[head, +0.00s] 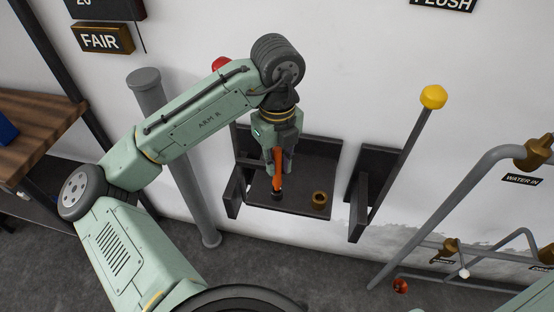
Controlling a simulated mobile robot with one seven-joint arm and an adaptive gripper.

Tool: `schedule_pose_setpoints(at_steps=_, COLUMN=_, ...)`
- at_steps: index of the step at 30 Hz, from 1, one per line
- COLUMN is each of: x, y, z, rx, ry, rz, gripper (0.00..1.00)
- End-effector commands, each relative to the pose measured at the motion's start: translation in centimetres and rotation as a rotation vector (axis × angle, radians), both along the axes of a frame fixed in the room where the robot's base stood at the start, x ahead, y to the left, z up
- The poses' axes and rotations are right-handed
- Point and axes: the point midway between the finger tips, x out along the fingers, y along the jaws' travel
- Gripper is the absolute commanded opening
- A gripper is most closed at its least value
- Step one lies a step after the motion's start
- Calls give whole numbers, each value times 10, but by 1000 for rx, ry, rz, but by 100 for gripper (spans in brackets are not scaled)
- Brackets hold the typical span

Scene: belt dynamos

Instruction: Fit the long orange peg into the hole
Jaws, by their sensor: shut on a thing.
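My gripper (276,148) points down over a dark shelf tray (318,165) on the wall. It is shut on the long orange peg (277,172), which hangs roughly upright with a slight tilt. The peg's dark lower end (277,193) is over the front left part of the tray; I cannot tell whether it touches. A brass ring-shaped socket (319,199) with a dark hole stands at the tray's front right. The peg is to the left of this socket and apart from it. The gripper's fingers partly hide the peg's upper part.
A dark bracket with a yellow-knobbed lever (433,97) is right of the tray. A red knob (221,63) shows behind my arm. A grey post (180,150) stands left. Grey pipes (430,205) run at the right. A wooden shelf (40,128) is far left.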

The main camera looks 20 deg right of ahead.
Motion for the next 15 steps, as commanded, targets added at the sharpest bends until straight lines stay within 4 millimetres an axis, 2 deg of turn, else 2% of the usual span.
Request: schedule_pose_setpoints(at_steps=15, x=0, y=0, z=-11, rx=1, ry=0, rz=0, gripper=0)
